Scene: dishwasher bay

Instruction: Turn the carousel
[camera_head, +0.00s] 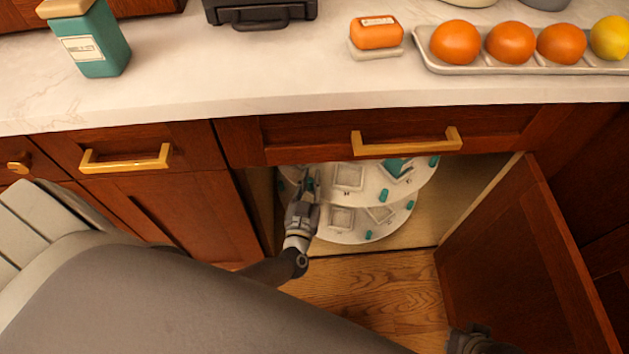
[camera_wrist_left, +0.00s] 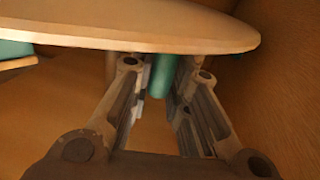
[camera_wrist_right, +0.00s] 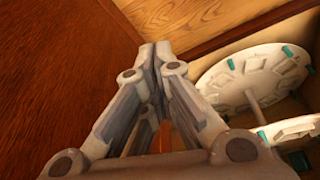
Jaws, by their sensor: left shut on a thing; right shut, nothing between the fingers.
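The carousel (camera_head: 370,197) is a white two-tier turntable inside the open cabinet, with teal pegs near its rims and square raised frames on its tiers. My left gripper (camera_head: 306,191) is at the carousel's left side. It is shut on a teal peg (camera_wrist_left: 161,76), which shows between its fingers in the left wrist view, close to a tier's edge (camera_wrist_left: 180,42). The peg's far end is hidden. My right gripper (camera_wrist_right: 163,56) is shut and empty, apart from the carousel, which shows in the right wrist view (camera_wrist_right: 268,75). In the head view only part of it shows, at the bottom.
The open cabinet door (camera_head: 525,270) stands to the right of the carousel. A drawer with a brass handle (camera_head: 405,141) and the counter (camera_head: 230,92) overhang it.

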